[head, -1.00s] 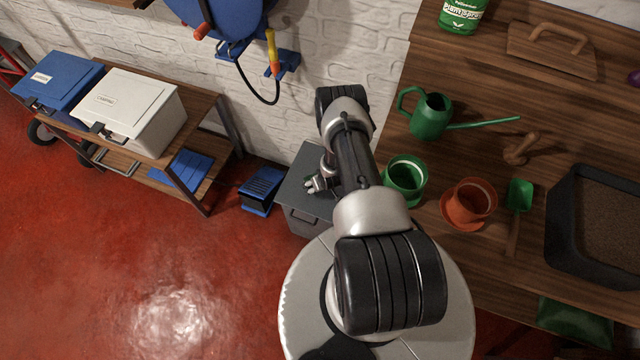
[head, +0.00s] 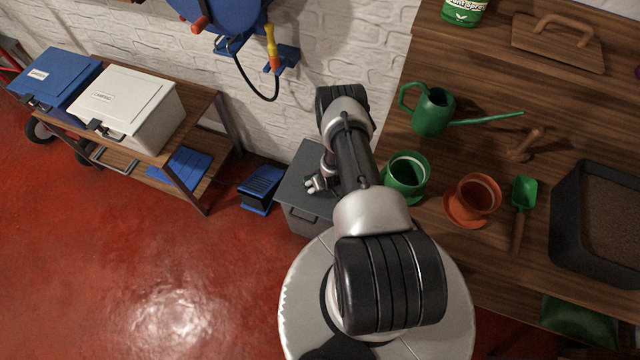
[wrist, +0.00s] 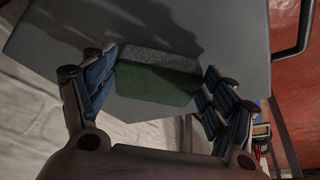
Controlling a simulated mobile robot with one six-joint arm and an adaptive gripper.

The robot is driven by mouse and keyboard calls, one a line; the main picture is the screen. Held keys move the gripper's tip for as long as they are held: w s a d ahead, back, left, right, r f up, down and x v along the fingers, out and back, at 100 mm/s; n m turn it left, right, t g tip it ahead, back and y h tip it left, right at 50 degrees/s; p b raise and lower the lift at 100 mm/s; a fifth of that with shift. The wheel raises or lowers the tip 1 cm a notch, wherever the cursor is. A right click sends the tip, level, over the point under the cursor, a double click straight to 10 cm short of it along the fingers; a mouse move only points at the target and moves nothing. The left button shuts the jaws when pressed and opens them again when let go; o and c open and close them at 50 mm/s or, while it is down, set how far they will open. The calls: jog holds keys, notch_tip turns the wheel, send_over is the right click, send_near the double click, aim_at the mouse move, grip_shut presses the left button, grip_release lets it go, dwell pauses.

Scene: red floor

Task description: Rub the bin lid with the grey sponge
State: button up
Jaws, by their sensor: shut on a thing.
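The grey bin (head: 301,216) stands on the floor between the wall and the wooden bench, partly hidden by my arm. Its flat grey lid (head: 298,185) also fills much of the wrist view (wrist: 210,30), with dark shadows on it. My gripper (wrist: 160,76) is shut on the sponge (wrist: 157,82), which shows a grey layer and a dark green layer between the blue-padded fingers. The sponge is over the lid; I cannot tell whether it touches. In the head view my gripper (head: 315,184) is mostly hidden behind my arm, over the lid.
The bench (head: 420,165) close on the right holds a green watering can (head: 432,112), a green pot (head: 405,177), a terracotta pot (head: 473,200) and a soil tray (head: 570,245). Red floor (head: 110,260) is open at left.

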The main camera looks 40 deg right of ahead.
jog(key=shift+w+d+f+b, duration=0.1)
jog(key=shift+w+d+b, duration=0.35)
jog(key=shift+d, duration=0.25)
jog(key=shift+w+d, duration=0.3)
jog(key=shift+d, duration=0.3)
jog(key=shift+w+d, duration=0.25)
jog(key=shift+d, duration=0.2)
jog(key=shift+s+a+p, duration=0.6)
jog(key=shift+a, duration=0.35)
jog(key=shift+s+a+p, duration=0.55)
jog(key=shift+s+a, duration=0.05)
jog(key=shift+a, duration=0.3)
jog(key=shift+w+d+r+p, duration=0.1)
jog(key=shift+r+p, duration=0.95)
jog(key=shift+r, duration=0.5)
jog(key=shift+w+r+p, duration=0.1)
jog(key=shift+r+p, duration=0.9)
jog(key=shift+r, duration=0.55)
